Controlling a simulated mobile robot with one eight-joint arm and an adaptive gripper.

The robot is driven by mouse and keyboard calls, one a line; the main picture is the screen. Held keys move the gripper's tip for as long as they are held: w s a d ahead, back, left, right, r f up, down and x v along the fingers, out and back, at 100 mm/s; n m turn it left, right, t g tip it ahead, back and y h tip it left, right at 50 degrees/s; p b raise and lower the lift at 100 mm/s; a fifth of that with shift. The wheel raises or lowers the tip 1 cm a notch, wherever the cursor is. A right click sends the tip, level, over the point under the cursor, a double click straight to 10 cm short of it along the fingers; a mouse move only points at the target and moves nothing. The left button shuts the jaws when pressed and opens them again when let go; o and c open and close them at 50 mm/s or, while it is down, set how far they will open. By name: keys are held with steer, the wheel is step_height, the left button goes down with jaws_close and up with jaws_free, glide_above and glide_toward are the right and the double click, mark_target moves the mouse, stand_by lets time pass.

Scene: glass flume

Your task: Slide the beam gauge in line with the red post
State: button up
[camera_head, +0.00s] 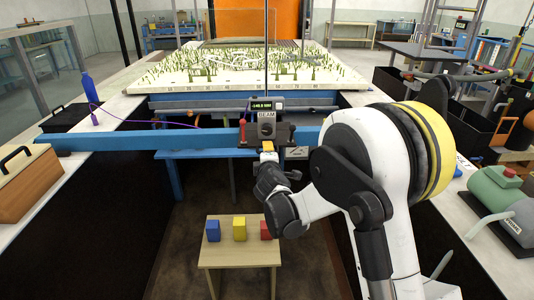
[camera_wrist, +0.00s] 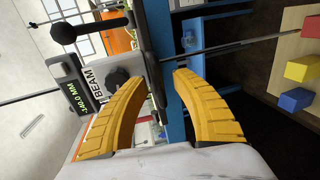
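The beam gauge (camera_head: 266,128) is a dark carriage labelled BEAM on a blue cross beam (camera_head: 190,141). Its green display seems to read -140.0 MM. In the wrist view the gauge (camera_wrist: 95,78) appears sideways, with a black knob and a black bar handle. My gripper (camera_head: 267,147) is just in front of the gauge's lower part. The red post (camera_head: 265,229), a short block, stands at the right of a small wooden table. In the head view it is roughly below the gauge.
A yellow block (camera_head: 239,229) and a blue block (camera_head: 213,231) stand left of the red one on the wooden table (camera_head: 238,256). A wooden box (camera_head: 25,184) sits by the beam's left end. A green pump-like machine (camera_head: 504,200) stands at right. The beam's left stretch looks clear.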

steer(key=shift+s, duration=0.1)
steer(key=v, duration=1.1)
steer(key=shift+s, duration=0.35)
steer(key=shift+r, duration=0.15)
steer(key=s+d+r+m+g+h, duration=0.2)
steer(key=s+d+r+m+g, duration=0.2)
steer(key=s+d+m, duration=0.75)
steer(key=s+f+m+g+y, duration=0.1)
steer(key=s+f+m+g, duration=0.1)
steer(key=s, duration=0.8)
steer(key=s+d+f+m+g+y, duration=0.1)
steer(key=s+m, duration=0.3)
steer(key=s, duration=0.6)
steer(key=shift+s+f+g+y, duration=0.3)
steer(key=shift+f+g, duration=0.2)
steer(key=shift+g, duration=0.3)
steer(key=shift+w+d, duration=0.1)
